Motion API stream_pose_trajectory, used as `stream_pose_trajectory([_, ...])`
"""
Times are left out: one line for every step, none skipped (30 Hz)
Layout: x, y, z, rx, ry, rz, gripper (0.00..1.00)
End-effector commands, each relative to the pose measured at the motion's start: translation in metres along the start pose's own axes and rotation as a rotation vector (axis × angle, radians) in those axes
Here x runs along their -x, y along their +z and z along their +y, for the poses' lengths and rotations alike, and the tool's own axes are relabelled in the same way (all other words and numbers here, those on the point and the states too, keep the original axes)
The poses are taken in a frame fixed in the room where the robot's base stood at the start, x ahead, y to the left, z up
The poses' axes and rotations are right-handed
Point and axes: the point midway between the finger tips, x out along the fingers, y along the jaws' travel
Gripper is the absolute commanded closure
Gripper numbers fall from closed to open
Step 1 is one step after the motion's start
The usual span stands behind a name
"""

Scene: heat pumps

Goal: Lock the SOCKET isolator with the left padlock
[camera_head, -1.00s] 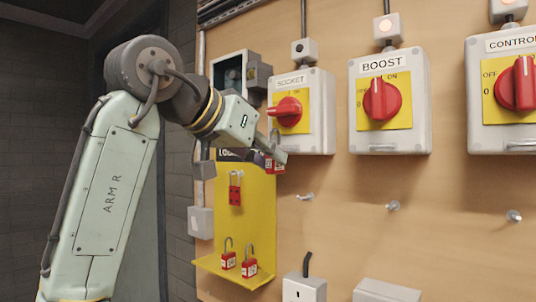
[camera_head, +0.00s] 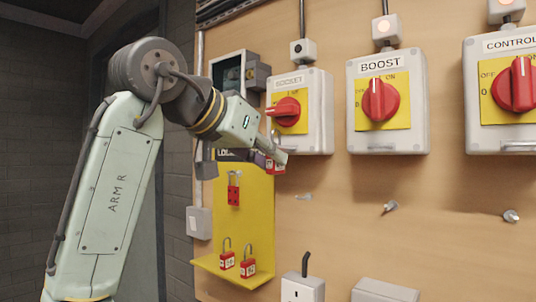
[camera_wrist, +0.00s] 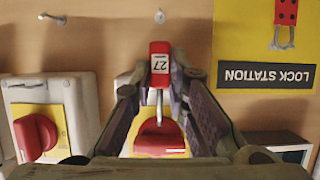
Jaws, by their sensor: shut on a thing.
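My gripper (camera_head: 279,156) is shut on a red padlock (camera_head: 272,167) in front of the board, just below the SOCKET isolator (camera_head: 314,110). In the wrist view the padlock (camera_wrist: 160,57) has a white label reading 27 and sits between the fingertips. Its shackle points towards the isolator's red handle (camera_wrist: 160,138), apart from it as far as I can tell. In the head view the SOCKET handle (camera_head: 284,111) lies sideways on its yellow plate. Two more red padlocks, a left one (camera_head: 227,260) and a right one (camera_head: 248,268), stand on the yellow shelf.
The yellow lock station (camera_head: 255,215) holds a red hasp (camera_head: 233,190). The BOOST (camera_head: 405,110) and CONTROL (camera_head: 480,125) isolators are to the right, handles upright. Pegs (camera_head: 390,207) stick out below them. A grey open box (camera_head: 228,75) is left of SOCKET. A socket outlet (camera_head: 302,288) sits low.

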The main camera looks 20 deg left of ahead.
Motion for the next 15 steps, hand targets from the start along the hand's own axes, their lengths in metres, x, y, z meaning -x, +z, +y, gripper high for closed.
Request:
stream_pose_trajectory([-0.0008, -0.0018, 0.0003, -0.001, 0.000, 0.005, 1.00])
stream_pose_trajectory([-0.0011, -0.0021, 0.0004, -0.001, 0.001, 0.005, 1.00])
stream_pose_trajectory([-0.0016, -0.0024, 0.0004, -0.001, 0.001, 0.005, 1.00])
stream_pose_trajectory([-0.0020, -0.0027, 0.0004, -0.001, 0.001, 0.006, 1.00])
stream_pose_trajectory([-0.0023, -0.0030, 0.0004, -0.001, 0.001, 0.006, 1.00])
stream_pose_trajectory([-0.0028, -0.0035, 0.0005, -0.001, 0.001, 0.007, 1.00])
stream_pose_trajectory([-0.0031, -0.0038, 0.0005, -0.001, 0.001, 0.007, 1.00])
stream_pose_trajectory([-0.0035, -0.0041, 0.0006, -0.001, 0.001, 0.008, 1.00])
stream_pose_trajectory([-0.0039, -0.0046, 0.0006, -0.001, 0.001, 0.009, 1.00])
stream_pose_trajectory([-0.0043, -0.0049, 0.0007, -0.001, 0.001, 0.009, 1.00])
stream_pose_trajectory([-0.0046, -0.0053, 0.0007, -0.001, 0.001, 0.010, 1.00])
stream_pose_trajectory([-0.0051, -0.0056, 0.0007, -0.001, 0.001, 0.010, 1.00])
stream_pose_trajectory([-0.0054, -0.0058, 0.0007, -0.001, 0.000, 0.010, 1.00])
stream_pose_trajectory([-0.0058, -0.0060, 0.0007, -0.001, 0.000, 0.010, 1.00])
stream_pose_trajectory([-0.0063, -0.0063, 0.0007, -0.001, 0.000, 0.010, 1.00])
